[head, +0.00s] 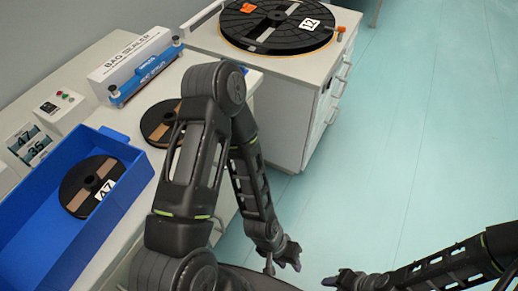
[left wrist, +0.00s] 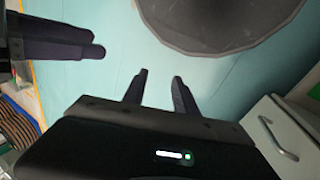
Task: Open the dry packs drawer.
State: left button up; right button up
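A white cabinet (head: 292,128) stands beyond my left arm, with several bar handles (head: 334,113) on its right-facing front. Its drawers look shut. I can read no label on them, so I cannot tell which is the dry packs drawer. My left gripper (head: 284,264) hangs low in front of the cabinet, apart from it, open and empty. In the left wrist view its two fingers (left wrist: 157,90) are spread, and a pale drawer front with a metal handle (left wrist: 276,140) is at the right. My right gripper (head: 338,280) is near the bottom edge; its finger opening is unclear.
A black reel marked 12 (head: 275,22) lies on the cabinet top. At the left, a bench holds a blue bin (head: 28,213) with a reel marked 47 (head: 84,190), a bag sealer (head: 135,62) and another reel (head: 158,122). The floor (head: 420,130) at the right is clear.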

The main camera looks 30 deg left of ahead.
pick_arm(q)
jog(key=w+a+r+m+y+b, duration=0.1)
jog(key=w+a+b, duration=0.3)
jog(key=w, duration=0.4)
jog(key=w+a+r+m+b, duration=0.15)
jog(key=w+a+b, duration=0.25)
jog(key=w, duration=0.4)
jog(key=w+a+r+y+b, duration=0.2)
jog(key=a+r+b, duration=0.1)
jog(key=a+r, duration=0.6)
jog(key=w+a+r+y+b, duration=0.2)
jog(key=a+r+y+b, duration=0.1)
jog(key=a+r, duration=0.6)
jog(key=shift+a+r+n+g, duration=0.3)
jog(key=shift+a+n, duration=0.15)
jog(key=shift+a, duration=0.5)
jog(key=shift+f+b, duration=0.1)
jog(key=shift+b, duration=0.2)
jog(key=f, duration=0.2)
jog(key=a+f, duration=0.1)
jog(key=f, duration=0.2)
jog(key=f+b, duration=0.1)
jog(key=f, duration=0.1)
jog(key=shift+s+a+f, duration=0.1)
jog(key=shift+a+f, duration=0.1)
jog(key=shift+f, duration=0.15)
